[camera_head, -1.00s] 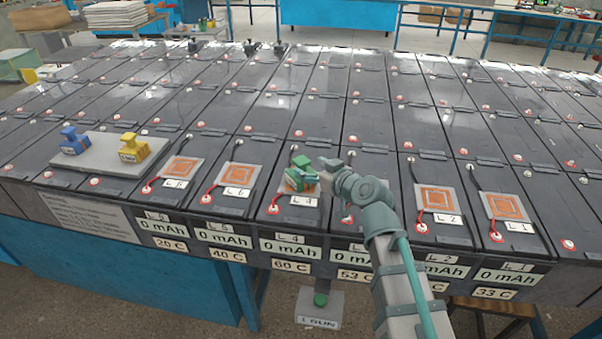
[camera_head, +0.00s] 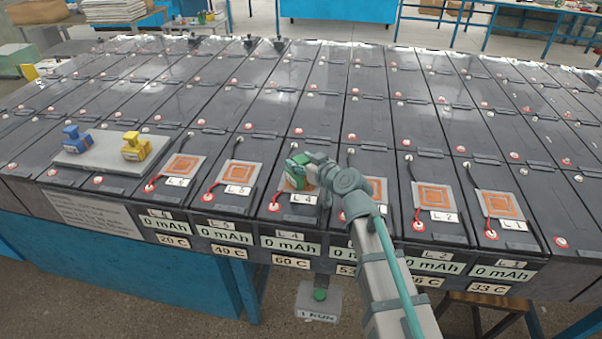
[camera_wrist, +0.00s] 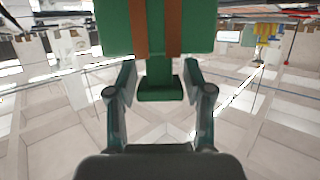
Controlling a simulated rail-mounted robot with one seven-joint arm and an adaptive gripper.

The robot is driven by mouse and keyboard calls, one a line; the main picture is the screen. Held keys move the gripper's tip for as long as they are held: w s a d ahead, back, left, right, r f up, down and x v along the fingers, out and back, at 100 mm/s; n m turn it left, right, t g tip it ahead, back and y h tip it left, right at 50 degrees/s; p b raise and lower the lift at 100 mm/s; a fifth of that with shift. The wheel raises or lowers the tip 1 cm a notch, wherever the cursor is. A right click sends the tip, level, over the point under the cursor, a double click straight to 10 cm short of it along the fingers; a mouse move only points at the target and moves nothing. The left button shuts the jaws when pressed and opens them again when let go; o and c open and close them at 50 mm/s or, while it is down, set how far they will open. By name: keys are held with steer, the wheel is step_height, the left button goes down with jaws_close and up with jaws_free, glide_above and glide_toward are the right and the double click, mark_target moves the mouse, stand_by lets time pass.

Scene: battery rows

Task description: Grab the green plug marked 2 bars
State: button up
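The green plug (camera_head: 296,171) stands at the pad labelled L 4, with my gripper (camera_head: 309,165) reaching to it from the right. In the wrist view the green plug (camera_wrist: 159,87) fills the top middle, with two brown bars on its body and a narrower neck and knob. The fingers of my gripper (camera_wrist: 160,72) are spread on either side of the neck, with a narrow gap showing at each side. The pad is mostly hidden by the plug and gripper.
A blue plug (camera_head: 76,139) and a yellow plug (camera_head: 135,147) stand on a grey tray (camera_head: 98,158) at the left. Copper-coloured pads such as L 5 (camera_head: 239,175) and L 2 (camera_head: 434,196) lie on the neighbouring batteries. A green button (camera_head: 319,295) is below the front edge.

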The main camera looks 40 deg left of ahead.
steer(key=c, duration=0.8)
jaws_close()
steer(key=shift+r, duration=0.15)
